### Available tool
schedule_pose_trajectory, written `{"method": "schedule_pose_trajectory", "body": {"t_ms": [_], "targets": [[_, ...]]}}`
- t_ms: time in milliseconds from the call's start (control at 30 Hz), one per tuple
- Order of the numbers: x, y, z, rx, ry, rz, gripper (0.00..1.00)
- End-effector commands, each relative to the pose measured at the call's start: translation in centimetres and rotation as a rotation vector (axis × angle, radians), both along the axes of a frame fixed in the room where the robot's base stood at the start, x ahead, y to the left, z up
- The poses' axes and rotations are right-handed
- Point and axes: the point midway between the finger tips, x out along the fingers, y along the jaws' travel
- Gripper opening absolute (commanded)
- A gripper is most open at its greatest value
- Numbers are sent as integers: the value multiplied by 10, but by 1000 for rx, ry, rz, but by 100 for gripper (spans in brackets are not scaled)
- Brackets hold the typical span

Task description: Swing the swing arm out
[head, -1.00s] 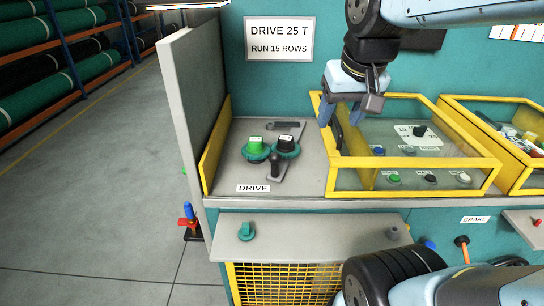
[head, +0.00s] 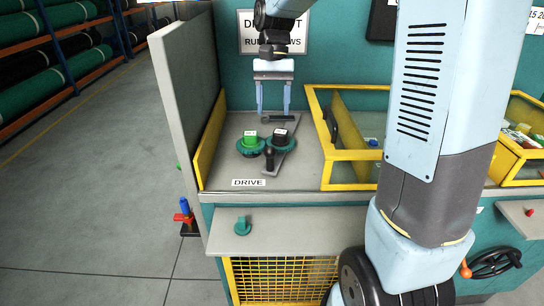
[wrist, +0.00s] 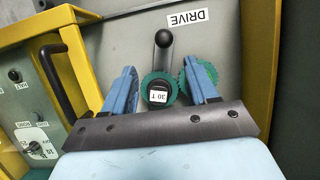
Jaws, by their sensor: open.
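On the DRIVE deck lies the swing arm (head: 279,163), a narrow grey plate slanting from front left to back right, with an upright black-knobbed handle (head: 269,154) at its front end. The black knob also shows in the wrist view (wrist: 164,38). A black-topped teal gear (head: 281,139) sits on the arm; its label in the wrist view reads 30 T (wrist: 158,96). A green-topped teal gear (head: 250,144) stands beside it at left. My gripper (head: 273,114) is open and empty, pointing down above the back of the deck, behind the gears. In the wrist view its fingers flank the black-topped gear.
A grey upright panel (head: 184,105) and yellow guard (head: 211,137) bound the deck at left. A yellow-framed clear cover (head: 322,140) with a black handle stands at right. My arm hides much of the right side.

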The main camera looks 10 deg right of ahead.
Motion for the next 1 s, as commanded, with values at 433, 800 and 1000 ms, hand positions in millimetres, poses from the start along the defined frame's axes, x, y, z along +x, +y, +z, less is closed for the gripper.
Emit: {"method": "schedule_pose_trajectory", "body": {"t_ms": [433, 800, 1000], "targets": [[0, 8, -32, 3, 51, -9, 58], [-25, 13, -92, 3, 51, -9, 58], [-35, 16, -119, 4, 49, -9, 58]]}}
